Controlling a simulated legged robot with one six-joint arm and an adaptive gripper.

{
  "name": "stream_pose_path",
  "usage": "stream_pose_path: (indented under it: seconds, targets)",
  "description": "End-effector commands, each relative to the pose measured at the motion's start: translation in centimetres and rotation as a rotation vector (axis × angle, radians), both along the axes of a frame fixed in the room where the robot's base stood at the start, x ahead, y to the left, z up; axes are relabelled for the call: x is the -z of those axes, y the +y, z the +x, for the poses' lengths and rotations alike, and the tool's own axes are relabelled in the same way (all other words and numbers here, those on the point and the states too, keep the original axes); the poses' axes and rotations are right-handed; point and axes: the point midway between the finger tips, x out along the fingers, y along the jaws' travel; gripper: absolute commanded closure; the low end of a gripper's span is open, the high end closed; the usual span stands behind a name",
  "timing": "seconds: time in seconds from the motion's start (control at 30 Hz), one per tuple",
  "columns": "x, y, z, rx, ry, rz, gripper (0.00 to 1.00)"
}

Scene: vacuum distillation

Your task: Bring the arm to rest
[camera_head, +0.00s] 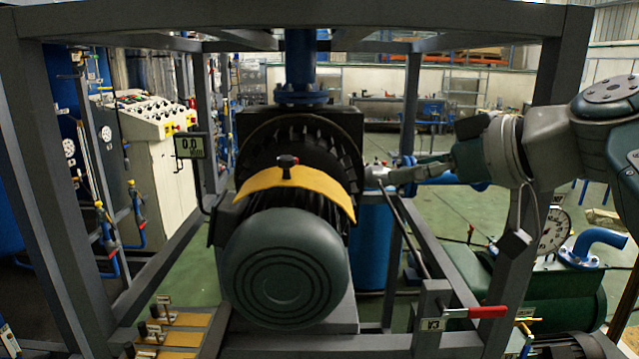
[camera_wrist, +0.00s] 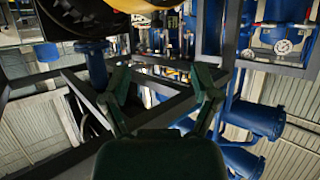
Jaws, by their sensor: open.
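My arm reaches in from the right in the head camera view. My gripper (camera_head: 385,174) points left, close to the right side of the large motor (camera_head: 285,262) as seen in the picture; I cannot tell the exact gap. In the wrist view, my gripper (camera_wrist: 165,78) has its two fingers spread wide, with nothing held between them. Frame bars and blue pipework show in the background beyond the fingers.
A grey metal frame (camera_head: 40,185) surrounds the motor. A red-handled lever (camera_head: 487,312) labelled V3 sits at front right. A round gauge (camera_head: 553,232) and blue pipe (camera_head: 597,240) stand below my arm. A control panel (camera_head: 155,116) is at left. Green floor shows at back right.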

Motion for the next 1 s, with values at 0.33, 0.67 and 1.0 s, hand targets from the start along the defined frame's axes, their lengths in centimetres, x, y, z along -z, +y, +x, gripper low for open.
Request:
stream_pose_path:
  seconds: [0.33, 0.67, 1.0]
  targets:
    - [6.1, 0.2, -1.5, 0.123, 0.208, -0.02, 0.22]
    - [16.1, -0.6, -5.3, 0.354, 0.477, -0.093, 0.22]
    - [29.4, -3.7, -12.0, 0.715, 0.638, -0.254, 0.22]
